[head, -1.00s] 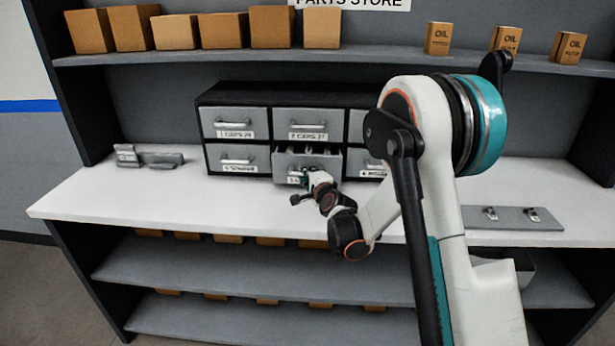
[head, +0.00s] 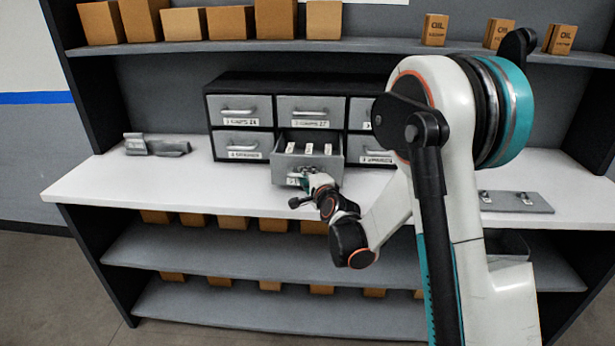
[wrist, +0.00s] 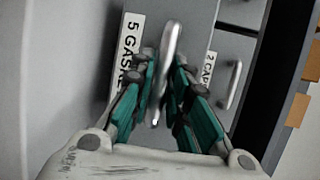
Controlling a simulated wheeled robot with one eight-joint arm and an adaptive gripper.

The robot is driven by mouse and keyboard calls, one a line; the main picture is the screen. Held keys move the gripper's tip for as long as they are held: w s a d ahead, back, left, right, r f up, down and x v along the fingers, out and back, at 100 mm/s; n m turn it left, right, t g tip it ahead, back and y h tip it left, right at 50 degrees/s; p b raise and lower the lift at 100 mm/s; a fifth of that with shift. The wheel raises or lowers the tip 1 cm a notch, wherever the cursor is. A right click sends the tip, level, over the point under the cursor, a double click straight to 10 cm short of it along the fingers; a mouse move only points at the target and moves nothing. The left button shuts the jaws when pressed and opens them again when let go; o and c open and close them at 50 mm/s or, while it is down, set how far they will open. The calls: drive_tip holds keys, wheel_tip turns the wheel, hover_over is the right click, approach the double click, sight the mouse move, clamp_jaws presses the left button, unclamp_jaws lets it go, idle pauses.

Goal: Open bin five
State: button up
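Bin five (head: 306,163) is the grey middle drawer in the lower row of a dark cabinet in the head view, and it is pulled out. Light pieces stand inside it. Its label, starting "5 GAS", shows in the wrist view beside the drawer front (wrist: 190,22). My gripper (head: 303,176) is at the drawer's front. In the wrist view the bar handle (wrist: 168,62) runs between the two green-padded fingers of my gripper (wrist: 163,100). The fingers lie close on both sides of the handle. The contact itself is partly hidden.
The other drawers, such as bin two (head: 309,110), are closed. Grey metal brackets (head: 157,145) lie left on the white counter (head: 120,180). A grey plate (head: 515,202) lies at right. Cardboard boxes (head: 230,22) line the shelf above. My arm hides the cabinet's right side.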

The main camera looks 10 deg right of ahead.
idle(0.3)
drive_tip(key=s+d+r, duration=0.1)
drive_tip(key=s+r, duration=0.1)
drive_tip(key=s, duration=0.9)
drive_tip(key=shift+s, duration=0.35)
drive_tip(key=s+a+r+n+g, duration=0.2)
drive_tip(key=s+r+n, duration=0.1)
drive_tip(key=s+n, duration=0.25)
drive_tip(key=s+a+r+n+g, duration=0.1)
drive_tip(key=s+r+n+g, duration=0.2)
drive_tip(key=s, duration=0.4)
drive_tip(key=s+d+f+n+g, duration=0.1)
drive_tip(key=s+n, duration=0.3)
drive_tip(key=s, duration=0.5)
drive_tip(key=s+d+f+n+g+h, duration=0.1)
drive_tip(key=s+n+g, duration=0.2)
drive_tip(key=s, duration=0.7)
drive_tip(key=shift+d+n, duration=0.25)
drive_tip(key=shift+n, duration=0.9)
drive_tip(key=shift+r, duration=0.1)
